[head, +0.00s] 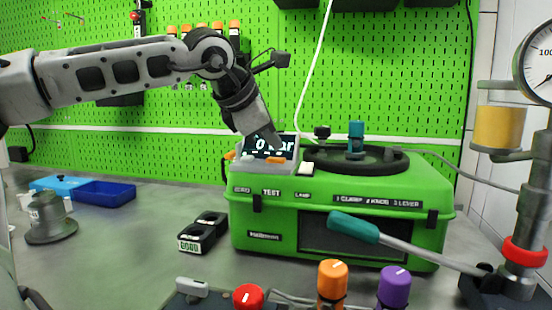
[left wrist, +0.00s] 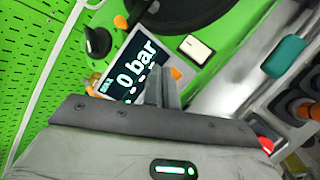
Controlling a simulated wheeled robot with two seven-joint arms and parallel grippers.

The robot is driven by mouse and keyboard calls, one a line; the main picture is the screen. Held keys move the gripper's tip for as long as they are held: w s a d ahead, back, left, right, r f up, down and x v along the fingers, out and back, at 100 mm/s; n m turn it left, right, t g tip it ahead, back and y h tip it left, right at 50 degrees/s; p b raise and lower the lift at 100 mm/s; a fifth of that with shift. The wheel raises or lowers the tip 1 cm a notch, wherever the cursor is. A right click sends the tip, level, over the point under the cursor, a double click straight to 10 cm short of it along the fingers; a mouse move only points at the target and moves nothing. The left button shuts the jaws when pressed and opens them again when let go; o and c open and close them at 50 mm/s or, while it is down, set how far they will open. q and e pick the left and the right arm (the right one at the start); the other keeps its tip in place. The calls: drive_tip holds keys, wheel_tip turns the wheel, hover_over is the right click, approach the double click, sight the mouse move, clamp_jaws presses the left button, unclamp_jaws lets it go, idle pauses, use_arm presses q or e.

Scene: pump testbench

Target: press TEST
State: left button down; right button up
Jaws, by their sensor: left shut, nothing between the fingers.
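The green test case (head: 340,205) stands on the bench with labels ZERO, TEST (head: 271,192) and LAMP along its front edge. Its display (head: 258,144) reads 0 bar; it also shows in the left wrist view (left wrist: 128,62). An orange button (head: 275,160) sits below the display, above the TEST label; an orange part also shows beside my fingers in the left wrist view (left wrist: 176,73). My left gripper (head: 271,138) is shut and empty, pointing down over the display. Its fingertips (left wrist: 160,88) partly cover the display. Contact with a button cannot be told. My right gripper is not in view.
A white rocker switch (head: 307,167) lies right of the display. A teal-handled lever (head: 355,228) crosses the case front. Red (head: 248,297), orange (head: 332,280) and purple (head: 393,285) knobs stand in front. A blue tray (head: 105,193) is at left. A gauge (head: 541,65) stands at right.

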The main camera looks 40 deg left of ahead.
sight(271, 159)
use_arm(q)
drive_tip(key=shift+f, duration=0.15)
drive_tip(key=shift+f+b, duration=0.3)
drive_tip(key=shift+b, duration=0.1)
drive_tip(key=shift+f+b, duration=0.4)
drive_tip(key=shift+f, duration=0.1)
idle(0.6)
drive_tip(key=shift+r, duration=0.15)
drive_tip(key=shift+r+p, duration=0.75)
drive_tip(key=shift+r, duration=0.05)
wheel_tip(271, 159, up, 5)
drive_tip(key=p, duration=0.4)
idle(0.8)
